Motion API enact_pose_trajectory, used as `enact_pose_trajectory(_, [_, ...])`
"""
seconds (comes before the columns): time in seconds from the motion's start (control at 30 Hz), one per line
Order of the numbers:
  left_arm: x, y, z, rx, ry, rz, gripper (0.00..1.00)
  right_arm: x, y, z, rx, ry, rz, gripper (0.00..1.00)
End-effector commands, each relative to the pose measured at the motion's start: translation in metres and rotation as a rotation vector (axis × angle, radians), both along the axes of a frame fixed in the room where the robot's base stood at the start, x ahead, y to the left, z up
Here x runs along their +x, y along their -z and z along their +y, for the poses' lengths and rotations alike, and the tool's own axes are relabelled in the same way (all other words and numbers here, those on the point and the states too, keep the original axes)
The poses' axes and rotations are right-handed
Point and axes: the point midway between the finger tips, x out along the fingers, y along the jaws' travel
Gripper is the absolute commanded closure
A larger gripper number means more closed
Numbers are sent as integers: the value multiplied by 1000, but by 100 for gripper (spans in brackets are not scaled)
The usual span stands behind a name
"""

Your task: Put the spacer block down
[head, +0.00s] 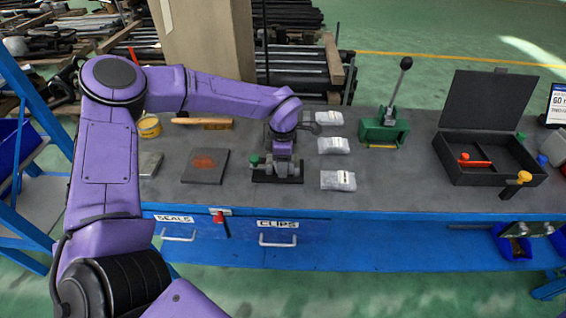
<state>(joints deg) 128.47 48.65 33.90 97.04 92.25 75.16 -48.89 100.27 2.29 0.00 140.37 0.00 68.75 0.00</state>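My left arm reaches in from the left, and its gripper (281,166) points down over a small dark fixture (262,178) with grey metal parts and a green knob (254,160). The fingers are small and merge with the grey parts, so I cannot tell whether they are open or shut on something. I cannot make out a spacer block for certain. A grey metal block (151,163) lies at the left end of the bench, apart from the gripper. My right gripper does not show clearly anywhere.
The grey bench (400,190) holds a dark plate with a reddish patch (206,162), several silver packets (338,180), a green lever press (383,130), an open black case (490,176), a wooden-handled brush (203,122) and a yellow tape roll (149,127). Bare bench lies right of the packets.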

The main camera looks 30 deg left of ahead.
Motion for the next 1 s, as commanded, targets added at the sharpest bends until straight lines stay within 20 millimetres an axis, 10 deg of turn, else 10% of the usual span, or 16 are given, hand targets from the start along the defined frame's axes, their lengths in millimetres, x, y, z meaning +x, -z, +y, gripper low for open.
enact_pose_trajectory(0.6, [-8, 6, -2, -3, -3, 28, 28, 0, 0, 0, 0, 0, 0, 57])
enact_pose_trajectory(1.0, [-3, -87, -1, -1, -2, 10, 28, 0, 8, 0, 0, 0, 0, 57])
